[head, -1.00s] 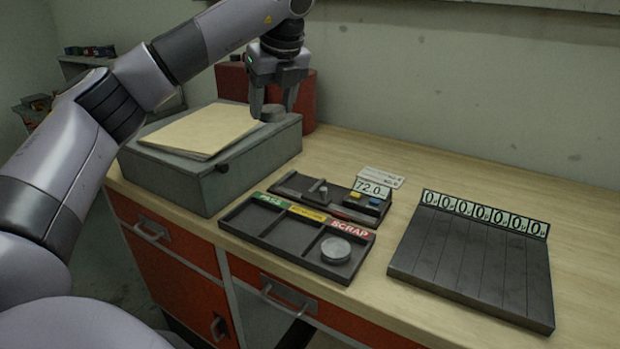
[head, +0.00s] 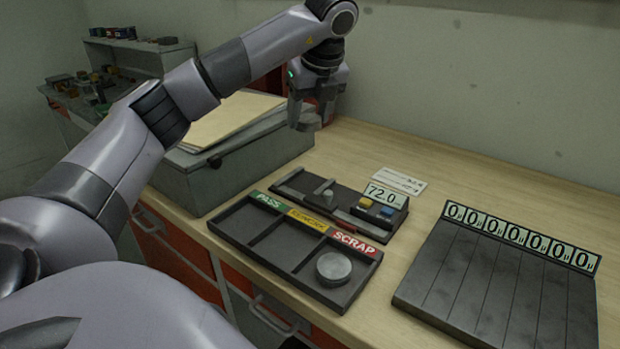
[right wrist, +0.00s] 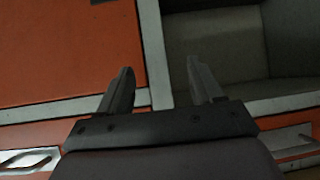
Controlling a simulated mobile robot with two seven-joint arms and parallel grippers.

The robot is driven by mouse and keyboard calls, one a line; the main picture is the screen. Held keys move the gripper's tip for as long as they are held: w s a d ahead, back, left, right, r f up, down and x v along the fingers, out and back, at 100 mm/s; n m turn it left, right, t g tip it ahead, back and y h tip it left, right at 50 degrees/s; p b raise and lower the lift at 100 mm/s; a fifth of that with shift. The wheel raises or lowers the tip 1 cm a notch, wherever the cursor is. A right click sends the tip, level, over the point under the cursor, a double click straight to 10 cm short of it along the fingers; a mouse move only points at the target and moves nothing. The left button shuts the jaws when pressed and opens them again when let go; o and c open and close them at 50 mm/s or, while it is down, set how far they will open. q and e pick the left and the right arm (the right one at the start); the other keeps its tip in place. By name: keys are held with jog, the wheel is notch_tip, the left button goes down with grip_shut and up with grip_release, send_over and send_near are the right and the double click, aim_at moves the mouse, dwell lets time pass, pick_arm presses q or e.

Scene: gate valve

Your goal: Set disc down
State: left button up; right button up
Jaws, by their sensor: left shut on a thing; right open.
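My left gripper (head: 304,118) points down above the wooden bench, near the right end of the grey case. It is shut on a small grey disc (head: 309,123), which is partly covered by the fingers. A sorting tray (head: 285,265) has compartments labelled PASS, REWORK and SCRAP. Another grey disc (head: 333,268) lies flat in the SCRAP compartment; the other two look empty. Behind the tray is a dark gauge (head: 345,222) with a small round grey piece and a display reading 72.0. My right gripper (right wrist: 161,76) is open and empty, in front of the cabinet fronts.
A grey case (head: 190,183) with folders (head: 235,118) on top stands at the left. A ribbed dark rack (head: 490,285) with a row of zero displays lies at the right. A white card (head: 400,180) lies behind the gauge. The bench (head: 440,170) behind the rack is clear.

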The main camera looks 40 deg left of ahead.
pick_arm(q)
send_over(307, 182)
jog(key=d, duration=0.1)
jog(key=f, duration=0.8)
jog(key=shift+s+d+f, duration=0.1)
jog(key=shift+s+f, duration=0.05)
jog(key=shift+s, duration=0.1)
notch_tip(307, 182, down, 4)
jog(key=shift+f, duration=0.35)
jog(key=shift+f, duration=0.1)
jog(key=o, duration=1.2)
jog(key=shift+c, duration=0.2)
